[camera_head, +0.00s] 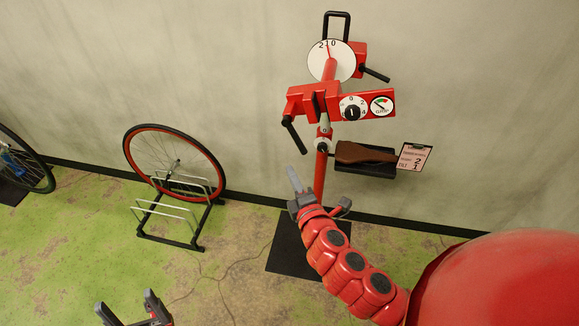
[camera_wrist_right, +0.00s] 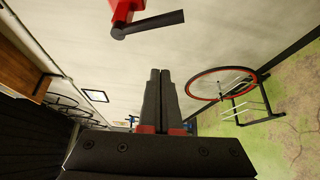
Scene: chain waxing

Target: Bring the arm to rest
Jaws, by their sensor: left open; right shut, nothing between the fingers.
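My right arm (camera_head: 345,265) reaches up from the lower right in the head view. Its gripper (camera_head: 294,178) is shut and empty, with the fingers pointing up in front of the red repair stand (camera_head: 329,103). In the right wrist view the closed fingers (camera_wrist_right: 160,78) lie side by side, with nothing between them. My left gripper (camera_head: 126,300) is at the bottom left of the head view. Its two fingers are apart and it is empty; most of that arm is out of frame.
The stand bears dials, black handles and a tray (camera_head: 368,170) with a brown saddle (camera_head: 362,152). A clipboard (camera_head: 414,157) hangs beside it. A wheel (camera_head: 134,160) stands in a floor rack (camera_head: 195,242). Green floor between rack and wall is clear. A red handled part (camera_wrist_right: 128,18) shows above the right fingers.

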